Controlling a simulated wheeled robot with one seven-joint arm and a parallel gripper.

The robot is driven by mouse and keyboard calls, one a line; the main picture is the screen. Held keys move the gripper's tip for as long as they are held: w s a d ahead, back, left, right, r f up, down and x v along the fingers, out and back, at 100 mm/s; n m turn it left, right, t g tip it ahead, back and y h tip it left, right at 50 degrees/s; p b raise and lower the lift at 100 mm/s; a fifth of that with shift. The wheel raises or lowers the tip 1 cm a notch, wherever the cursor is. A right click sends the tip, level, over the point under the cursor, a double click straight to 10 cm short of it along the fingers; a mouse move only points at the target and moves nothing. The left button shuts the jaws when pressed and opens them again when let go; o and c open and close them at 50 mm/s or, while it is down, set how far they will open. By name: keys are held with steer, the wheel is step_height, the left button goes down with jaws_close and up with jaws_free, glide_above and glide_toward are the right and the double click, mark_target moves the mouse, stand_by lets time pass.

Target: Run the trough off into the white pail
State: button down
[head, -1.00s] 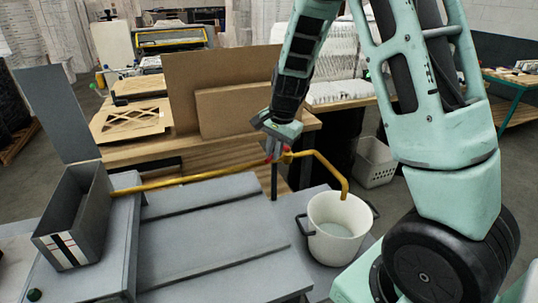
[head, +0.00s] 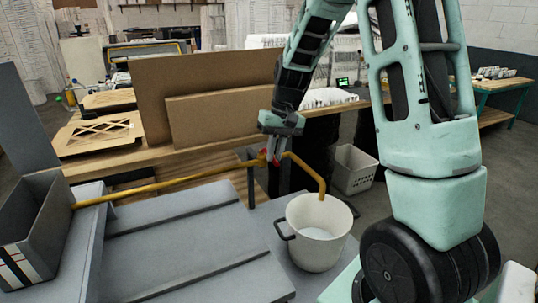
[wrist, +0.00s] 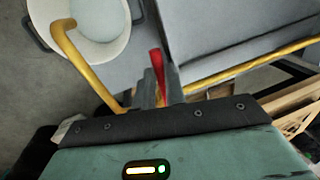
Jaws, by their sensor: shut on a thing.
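The grey trough (head: 62,215) is at the left edge in the head view, partly cut off. A yellow pipe (head: 165,184) runs from it to a bent spout (head: 318,176) over the white pail (head: 312,252). The spout end is above the pail's opening, and a paler patch shows on the pail's floor; I cannot tell if it is liquid. My gripper (head: 271,154) is at the valve on the pipe, shut on its red handle (wrist: 157,62). In the wrist view the handle sticks out between the fingers, at an angle to the pipe. The pail also shows there (wrist: 97,48).
The grey bench top (head: 185,245) lies between trough and pail. Brown boards (head: 215,95) stand on a wooden table behind the pipe. A white basket (head: 354,170) is on the floor behind the pail.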

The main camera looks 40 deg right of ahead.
steer(key=shift+s+d+n, duration=0.1)
steer(key=shift+d+n, duration=0.4)
steer(key=c, duration=1.5)
jaws_free()
steer(key=shift+o, duration=0.2)
steer(key=d+r+b, duration=0.1)
steer(key=d+r, duration=0.2)
steer(key=r, duration=1.4)
steer(key=shift+s+d+b, duration=0.15)
steer(key=shift+s+b, duration=0.15)
steer(key=shift+s, duration=0.15)
